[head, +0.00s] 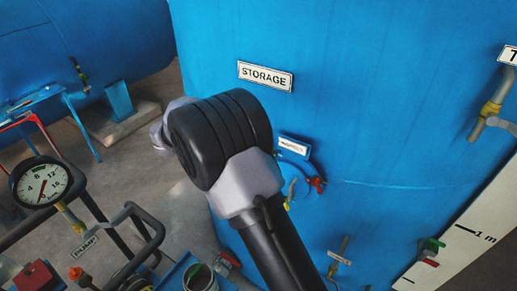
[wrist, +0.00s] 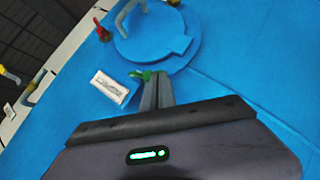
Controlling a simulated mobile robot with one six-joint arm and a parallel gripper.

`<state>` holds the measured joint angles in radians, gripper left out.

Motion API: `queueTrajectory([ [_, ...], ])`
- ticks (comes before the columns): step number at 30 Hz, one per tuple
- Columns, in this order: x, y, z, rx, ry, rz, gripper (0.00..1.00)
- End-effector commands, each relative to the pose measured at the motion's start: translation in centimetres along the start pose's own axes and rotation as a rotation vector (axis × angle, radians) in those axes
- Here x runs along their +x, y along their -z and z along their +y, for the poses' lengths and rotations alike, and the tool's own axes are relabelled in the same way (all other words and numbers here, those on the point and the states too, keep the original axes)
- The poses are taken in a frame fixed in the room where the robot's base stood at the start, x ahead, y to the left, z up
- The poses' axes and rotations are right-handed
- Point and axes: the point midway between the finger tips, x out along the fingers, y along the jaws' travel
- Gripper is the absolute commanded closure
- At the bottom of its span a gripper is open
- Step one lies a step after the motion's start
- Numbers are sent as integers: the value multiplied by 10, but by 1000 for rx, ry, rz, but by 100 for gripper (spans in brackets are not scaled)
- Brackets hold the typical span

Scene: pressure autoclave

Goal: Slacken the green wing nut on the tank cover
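The green wing nut (wrist: 143,75) shows in the wrist view at the near edge of the round blue tank cover (wrist: 150,38). My gripper (wrist: 157,78) has its two grey fingers close together, with their tips right beside the nut. I cannot tell whether they touch it or grip it. Red wing nuts (wrist: 102,31) sit on the cover's left and far edges. In the head view my arm hides most of the cover. A red wing nut (head: 317,183) shows there just right of my arm, and my gripper is out of sight.
The blue storage tank (head: 370,90) fills the right of the head view. A white label plate (wrist: 109,87) lies beside the cover. Valves with coloured handles (head: 430,250) stick out of the tank at right. A pressure gauge (head: 42,185) and pump pipes stand at left.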

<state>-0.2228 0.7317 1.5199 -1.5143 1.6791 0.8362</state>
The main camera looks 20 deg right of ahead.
Motion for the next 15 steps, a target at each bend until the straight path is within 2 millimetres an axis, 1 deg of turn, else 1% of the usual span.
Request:
queueTrajectory([
  [15, 1, -1, -3, -51, -51, 0, 100],
])
